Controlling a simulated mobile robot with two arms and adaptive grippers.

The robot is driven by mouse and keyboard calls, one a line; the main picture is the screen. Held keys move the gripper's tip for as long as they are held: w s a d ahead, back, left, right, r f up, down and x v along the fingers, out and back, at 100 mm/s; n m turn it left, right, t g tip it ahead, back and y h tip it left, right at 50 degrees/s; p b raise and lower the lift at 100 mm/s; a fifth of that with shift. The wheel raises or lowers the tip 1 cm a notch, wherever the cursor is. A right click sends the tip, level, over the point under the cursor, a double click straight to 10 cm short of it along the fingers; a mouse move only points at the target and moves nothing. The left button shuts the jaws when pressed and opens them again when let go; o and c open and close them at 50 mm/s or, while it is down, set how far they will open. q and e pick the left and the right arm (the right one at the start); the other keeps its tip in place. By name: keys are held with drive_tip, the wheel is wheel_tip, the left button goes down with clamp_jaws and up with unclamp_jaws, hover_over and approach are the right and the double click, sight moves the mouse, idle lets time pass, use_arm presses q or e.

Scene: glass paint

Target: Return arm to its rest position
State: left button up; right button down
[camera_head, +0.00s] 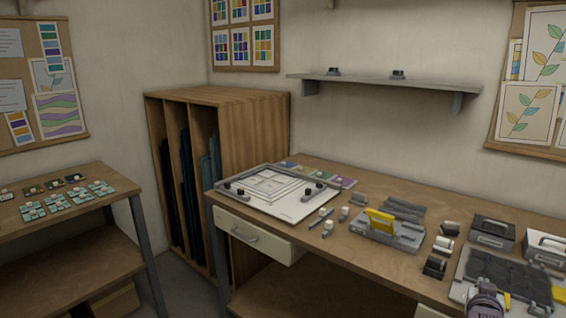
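A small part of my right arm, seemingly the gripper end (486,300), shows at the bottom edge on the right. It is in front of the dark tray (505,272) on the workbench. Its fingertips cannot be made out, so I cannot tell whether it is open or shut, or whether it holds anything. My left gripper and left arm are not in view.
The wooden workbench (350,248) carries a framed white board (300,208), a grey holder with a yellow piece (380,222), small bottles, rollers and dark boxes (492,232). A side table (60,220) holds small tiles. A wooden rack (255,140) stands between them.

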drive_tip(key=s+a+f+n+g+y, duration=0.3)
drive_tip(key=s+a+f, duration=0.2)
drive_tip(key=s+a, duration=0.55)
drive_tip(key=s+a+f+n+g+y, duration=0.25)
drive_tip(key=s+a+f, duration=0.4)
drive_tip(key=s, duration=0.65)
drive_tip(key=s+a+f+n+g+y, duration=0.3)
drive_tip(key=s+a+f+y, duration=0.1)
drive_tip(key=s+a, duration=0.75)
wheel_tip(320, 180, down, 25)
drive_tip(key=s+g, duration=0.1)
drive_tip(key=g, duration=0.1)
drive_tip(key=s+d+f, duration=0.3)
drive_tip(key=s+f, duration=1.4)
drive_tip(key=shift+s+g, duration=0.15)
drive_tip(key=shift+g, duration=0.2)
drive_tip(key=shift+d+h, duration=0.1)
drive_tip(key=shift+h, duration=0.15)
